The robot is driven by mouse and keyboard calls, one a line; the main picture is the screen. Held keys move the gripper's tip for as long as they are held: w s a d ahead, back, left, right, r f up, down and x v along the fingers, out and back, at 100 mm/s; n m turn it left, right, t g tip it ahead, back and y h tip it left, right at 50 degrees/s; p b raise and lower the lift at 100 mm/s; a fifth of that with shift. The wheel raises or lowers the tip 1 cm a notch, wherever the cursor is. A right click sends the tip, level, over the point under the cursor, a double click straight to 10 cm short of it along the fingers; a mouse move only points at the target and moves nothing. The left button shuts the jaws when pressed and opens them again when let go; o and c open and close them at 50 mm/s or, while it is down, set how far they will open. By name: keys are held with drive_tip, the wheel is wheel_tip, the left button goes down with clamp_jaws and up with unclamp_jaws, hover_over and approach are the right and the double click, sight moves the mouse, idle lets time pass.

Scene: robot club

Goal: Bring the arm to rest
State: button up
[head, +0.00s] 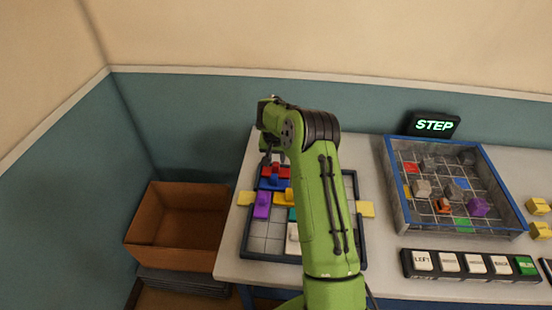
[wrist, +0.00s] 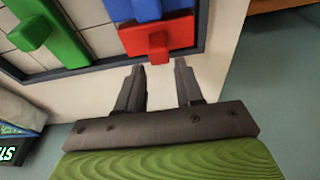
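My green arm reaches up over the left part of the white table (head: 375,265) in the head view. The fingertips point toward the edge of the puzzle board (wrist: 75,68). A red block with a knob (wrist: 158,38) lies just beyond the fingertips, apart from them. A blue block (wrist: 146,8) and a green block (wrist: 45,32) lie on the board too.
The puzzle board (head: 357,242) with coloured blocks lies under my arm. A blue-rimmed tray (head: 397,190) with cubes stands to the right, behind a button panel (head: 475,264). A STEP sign (head: 434,125) stands at the back. A brown box (head: 172,240) stands left of the table.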

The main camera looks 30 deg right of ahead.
drive_tip(key=v, duration=0.1)
drive_tip(key=p+v, duration=0.1)
drive_tip(key=v, duration=0.1)
drive_tip(key=shift+w+d+r+p, duration=0.2)
drive_tip(key=shift+w+r+p, duration=0.1)
drive_tip(key=shift+r+p, duration=0.1)
drive_tip(key=shift+f, duration=0.15)
drive_tip(key=s+a+r+n+t, duration=0.1)
drive_tip(key=s+a+r, duration=0.3)
drive_tip(key=r, duration=0.3)
drive_tip(key=s+a+r+n, duration=0.2)
drive_tip(key=s+a+r, duration=0.2)
drive_tip(key=r, duration=0.3)
drive_tip(key=s+a+r+n+t, duration=0.1)
drive_tip(key=s+a+r, duration=0.3)
drive_tip(key=r, duration=0.3)
drive_tip(key=s+a+n, duration=0.1)
drive_tip(key=s+a, duration=0.3)
drive_tip(key=s, duration=0.7)
drive_tip(key=s+a+r+n+t+y, duration=0.1)
drive_tip(key=s+a, duration=0.3)
drive_tip(key=s, duration=0.8)
drive_tip(key=shift+s+n+y, duration=0.25)
drive_tip(key=shift+n+y, duration=0.05)
drive_tip(key=shift+n, duration=0.4)
